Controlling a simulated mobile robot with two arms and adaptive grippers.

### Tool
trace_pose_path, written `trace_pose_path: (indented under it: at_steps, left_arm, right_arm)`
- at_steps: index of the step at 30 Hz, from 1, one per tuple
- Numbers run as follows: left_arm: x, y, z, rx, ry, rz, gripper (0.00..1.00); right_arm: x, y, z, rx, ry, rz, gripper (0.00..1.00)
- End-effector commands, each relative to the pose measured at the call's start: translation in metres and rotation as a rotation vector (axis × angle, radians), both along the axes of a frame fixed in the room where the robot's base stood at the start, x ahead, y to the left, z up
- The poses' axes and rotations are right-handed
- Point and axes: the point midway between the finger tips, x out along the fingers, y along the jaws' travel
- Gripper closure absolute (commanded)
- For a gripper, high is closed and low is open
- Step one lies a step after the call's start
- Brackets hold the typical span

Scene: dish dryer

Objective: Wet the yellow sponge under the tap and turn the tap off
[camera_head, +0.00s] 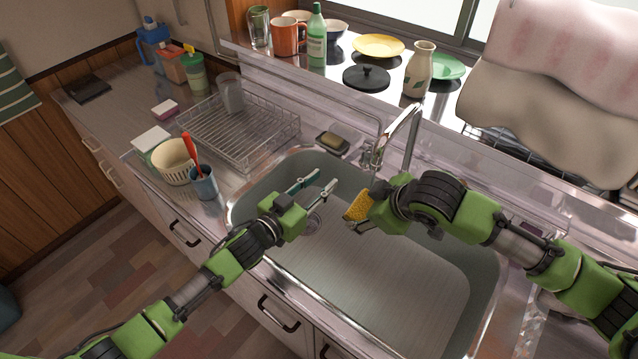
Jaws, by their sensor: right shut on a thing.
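The yellow sponge (358,206) is held over the sink basin (385,275), below and a little left of the tap's spout. My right gripper (352,217) is shut on it, and the gripper body hides the sponge's right side. The metal tap (401,121) stands at the sink's back edge, with its handle area (370,156) at its base. A pale upright strip shows below the spout; I cannot tell whether it is water. My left gripper (317,187) is open and empty above the basin's left part, apart from the tap and left of the sponge.
A dish rack (240,135), a soap dish (331,143), a cream basket (175,163) and a blue cup (204,187) with a red-handled tool stand left of the sink. The shelf behind holds a green bottle (317,40) and a vase (419,72). The basin's front is clear.

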Motion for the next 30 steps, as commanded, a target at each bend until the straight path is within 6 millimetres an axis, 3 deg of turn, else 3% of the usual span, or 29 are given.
trace_pose_path:
  at_steps: [14, 17, 18, 25, 30]
  left_arm:
    - [-0.003, 0.002, 0.001, 0.001, -0.001, 0.000, 0.71]
    - [-0.002, 0.002, 0.003, 0.001, -0.001, 0.001, 0.92]
    - [0.000, 0.002, 0.006, 0.003, -0.001, 0.004, 1.00]
    - [0.028, -0.002, 0.053, 0.034, 0.058, 0.032, 1.00]
    - [0.032, -0.010, 0.078, 0.094, 0.148, 0.022, 1.00]
  right_arm:
    - [0.000, 0.000, 0.000, 0.000, 0.000, 0.000, 0.61]
    - [0.000, 0.000, 0.000, 0.000, 0.000, 0.000, 0.61]
    - [0.000, 0.000, 0.000, 0.000, 0.000, 0.000, 0.61]
    - [0.000, 0.000, 0.000, 0.000, 0.000, 0.000, 0.61]
    - [0.000, 0.000, 0.000, 0.000, 0.000, 0.000, 0.61]
